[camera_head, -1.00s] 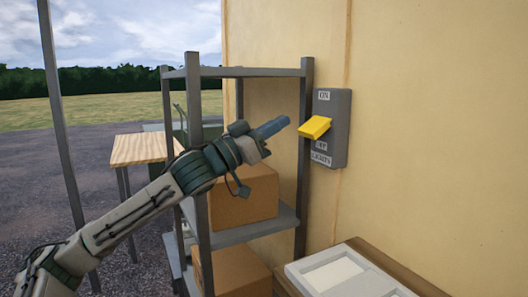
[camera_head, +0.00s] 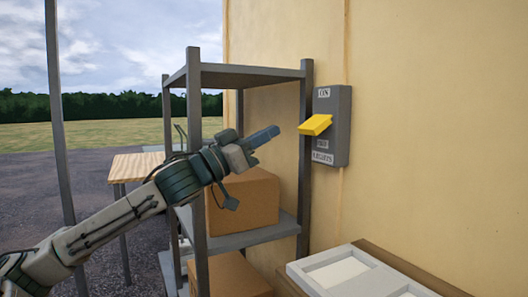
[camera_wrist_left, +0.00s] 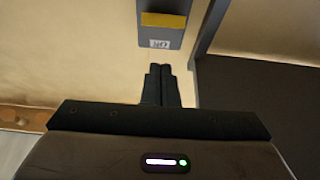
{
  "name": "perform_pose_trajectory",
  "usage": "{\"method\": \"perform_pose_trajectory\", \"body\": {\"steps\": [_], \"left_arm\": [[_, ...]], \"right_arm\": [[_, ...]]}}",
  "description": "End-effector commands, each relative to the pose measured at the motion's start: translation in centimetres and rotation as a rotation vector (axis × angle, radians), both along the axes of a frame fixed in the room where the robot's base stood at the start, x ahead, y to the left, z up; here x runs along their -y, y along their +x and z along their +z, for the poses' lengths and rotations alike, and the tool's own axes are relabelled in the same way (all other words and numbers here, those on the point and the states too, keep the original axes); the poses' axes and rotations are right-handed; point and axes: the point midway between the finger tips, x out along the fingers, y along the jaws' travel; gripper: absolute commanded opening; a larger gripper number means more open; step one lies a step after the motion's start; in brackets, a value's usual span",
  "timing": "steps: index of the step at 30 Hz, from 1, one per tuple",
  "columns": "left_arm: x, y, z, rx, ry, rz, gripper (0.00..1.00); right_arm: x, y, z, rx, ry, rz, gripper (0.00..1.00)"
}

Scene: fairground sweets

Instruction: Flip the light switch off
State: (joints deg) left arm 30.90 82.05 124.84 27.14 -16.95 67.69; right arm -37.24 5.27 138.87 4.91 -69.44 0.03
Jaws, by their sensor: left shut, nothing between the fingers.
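The light switch is a grey box (camera_head: 331,127) on the yellow wall, with a yellow lever (camera_head: 316,125). Labels read ON above the lever and OFF and LIGHTS below it. The lever sticks out toward the left of the picture. My left gripper (camera_head: 270,131) is shut and empty, to the left of the lever and apart from it. In the left wrist view the shut fingers (camera_wrist_left: 160,70) point at the ON end of the box (camera_wrist_left: 160,34), with the yellow lever (camera_wrist_left: 163,20) beyond. My right gripper is not in view.
A grey metal shelf (camera_head: 250,70) with cardboard boxes (camera_head: 243,200) stands against the wall, its post close beside the switch. A counter with a white tray (camera_head: 345,268) lies below right. A wooden table (camera_head: 135,167) stands behind my left arm.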

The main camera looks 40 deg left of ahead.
Motion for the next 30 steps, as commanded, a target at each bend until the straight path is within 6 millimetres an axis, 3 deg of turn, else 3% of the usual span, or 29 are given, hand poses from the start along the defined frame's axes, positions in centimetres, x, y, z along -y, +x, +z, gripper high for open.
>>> {"method": "perform_pose_trajectory", "body": {"steps": [7,25,28,30], "left_arm": [[-0.1,-0.4,-0.5,0.000,0.000,0.001,0.00],[-0.1,-0.4,-0.5,-0.001,-0.001,0.001,0.00],[0.0,0.2,-1.6,-0.015,-0.002,0.003,0.00],[0.2,1.2,-3.9,-0.044,-0.004,0.012,0.00]], "right_arm": [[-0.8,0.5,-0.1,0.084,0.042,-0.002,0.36],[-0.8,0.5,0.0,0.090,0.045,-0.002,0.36],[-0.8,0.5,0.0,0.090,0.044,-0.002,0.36],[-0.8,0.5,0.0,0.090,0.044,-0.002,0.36]]}}
